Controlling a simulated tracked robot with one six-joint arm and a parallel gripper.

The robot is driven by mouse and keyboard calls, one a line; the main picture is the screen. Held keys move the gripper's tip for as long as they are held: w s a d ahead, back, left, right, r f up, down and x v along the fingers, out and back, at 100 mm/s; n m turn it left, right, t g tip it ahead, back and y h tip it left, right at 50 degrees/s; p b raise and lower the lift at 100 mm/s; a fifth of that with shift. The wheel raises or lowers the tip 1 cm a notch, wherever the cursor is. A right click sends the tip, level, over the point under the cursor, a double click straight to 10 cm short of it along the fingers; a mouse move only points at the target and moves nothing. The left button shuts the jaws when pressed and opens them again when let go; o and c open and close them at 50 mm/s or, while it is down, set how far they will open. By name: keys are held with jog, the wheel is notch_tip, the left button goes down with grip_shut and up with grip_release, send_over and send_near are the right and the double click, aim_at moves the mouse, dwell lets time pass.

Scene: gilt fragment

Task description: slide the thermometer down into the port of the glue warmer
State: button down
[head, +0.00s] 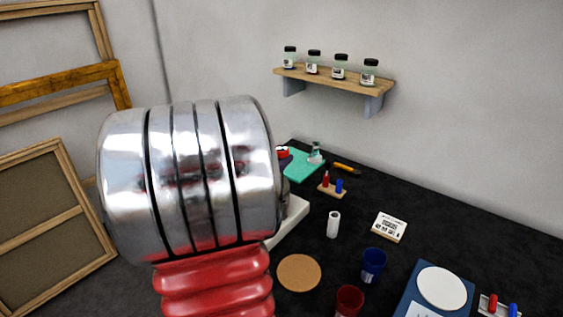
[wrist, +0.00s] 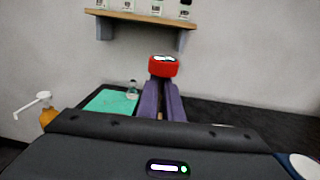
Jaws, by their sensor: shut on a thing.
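The thermometer (wrist: 163,66) shows in the wrist view as a red head with a dark and white display face. My gripper (wrist: 162,86) has two purple fingers, shut on it near their tips. Any stem is hidden.
A teal mat (head: 304,166) with a small bottle (head: 316,155) lies at the back. A small stand (head: 331,190), white cylinder (head: 333,224), cork disc (head: 299,273), blue cup (head: 373,264), red cup (head: 348,301) and blue device with white disc (head: 442,287) stand nearer. A jar shelf (head: 335,82) hangs behind.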

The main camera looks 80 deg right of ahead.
jog(key=shift+s+d+f, duration=0.1)
jog(key=shift+d+f, duration=0.05)
jog(key=shift+f, duration=4.85)
dwell(1.0)
jog(key=c, duration=1.8)
grip_release()
jog(key=shift+c, duration=0.2)
jog(key=v, duration=0.7)
jog(key=shift+a, duration=0.25)
jog(key=shift+f, duration=0.1)
